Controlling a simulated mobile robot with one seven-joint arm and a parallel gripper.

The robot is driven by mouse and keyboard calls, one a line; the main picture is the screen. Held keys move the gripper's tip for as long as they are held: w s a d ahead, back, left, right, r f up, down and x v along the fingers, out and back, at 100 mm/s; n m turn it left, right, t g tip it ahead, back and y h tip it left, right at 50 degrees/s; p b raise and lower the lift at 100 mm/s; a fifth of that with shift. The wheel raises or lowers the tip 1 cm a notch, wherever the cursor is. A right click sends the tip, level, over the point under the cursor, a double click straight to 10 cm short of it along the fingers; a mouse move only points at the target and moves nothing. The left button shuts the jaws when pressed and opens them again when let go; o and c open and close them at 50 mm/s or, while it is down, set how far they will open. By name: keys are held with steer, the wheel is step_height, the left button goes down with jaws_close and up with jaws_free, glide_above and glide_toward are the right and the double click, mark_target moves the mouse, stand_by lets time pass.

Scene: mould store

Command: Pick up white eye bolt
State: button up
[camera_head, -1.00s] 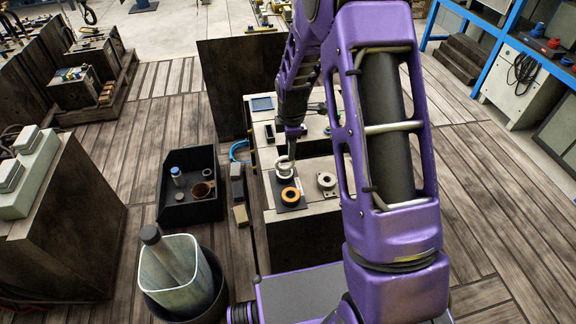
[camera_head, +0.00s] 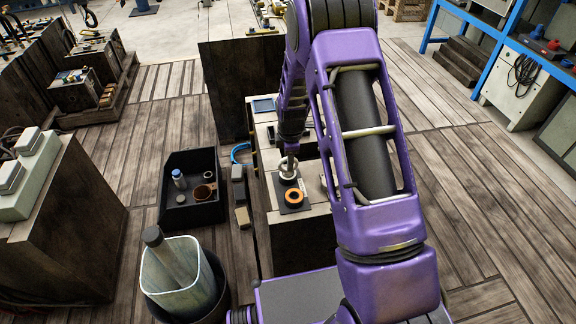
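A small pale ring-shaped piece, which looks like the white eye bolt (camera_head: 287,173), is at the back of a dark square plate on the workbench. My gripper (camera_head: 290,158) points down right at it, at the far end of my purple arm. The fingertips are tiny and overlap the pale piece in this view, so I cannot tell whether they touch it or are open or shut. An orange ring (camera_head: 294,205) lies on the same dark plate (camera_head: 308,206), just nearer than the pale piece.
My arm covers the bench's right part. A blue-framed tray (camera_head: 264,105) lies at the bench's back. A black bin (camera_head: 192,214) holding a bottle and a brown cup stands on the floor at left, with a tall pale container (camera_head: 181,300) in front. Plank floor is open at right.

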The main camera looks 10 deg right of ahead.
jaws_close()
stand_by(1.1)
